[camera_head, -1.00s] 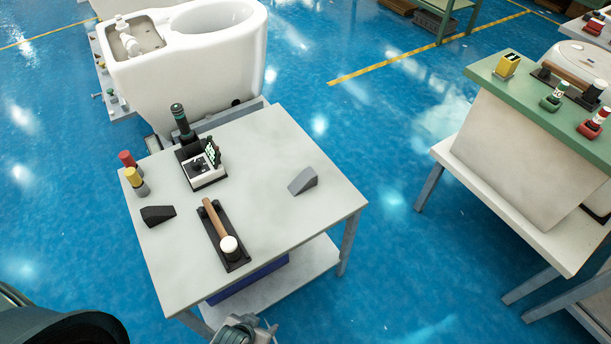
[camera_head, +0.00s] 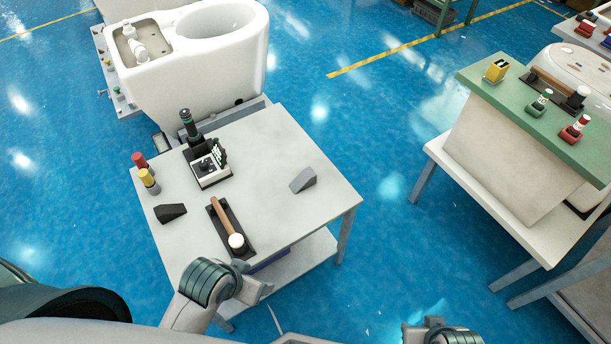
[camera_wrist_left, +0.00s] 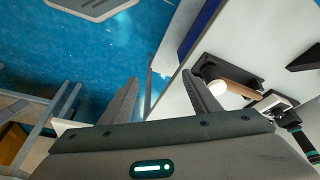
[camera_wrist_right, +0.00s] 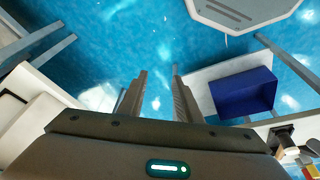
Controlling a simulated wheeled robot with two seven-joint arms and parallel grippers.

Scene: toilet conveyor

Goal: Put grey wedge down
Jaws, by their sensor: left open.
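The grey wedge (camera_head: 303,180) lies on the right part of the light grey table (camera_head: 280,140), apart from both grippers. My left gripper (camera_head: 262,287) is at the table's front edge, near the hammer, with its fingers spread and empty in the left wrist view (camera_wrist_left: 160,85). My right gripper is at the bottom edge of the head view, its fingertips cut off. In the right wrist view its fingers (camera_wrist_right: 158,78) are apart, with only blue floor between them. The grey wedge is not recognisable in either wrist view.
A hammer in a black holder (camera_head: 216,235), a black wedge (camera_head: 170,213), red and yellow-topped cylinders (camera_head: 147,178) and a black-and-white device (camera_head: 208,168) occupy the table's left half. A white toilet (camera_head: 170,75) stands behind. A green-topped bench (camera_head: 510,110) stands right. A blue bin (camera_wrist_right: 245,92) sits below.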

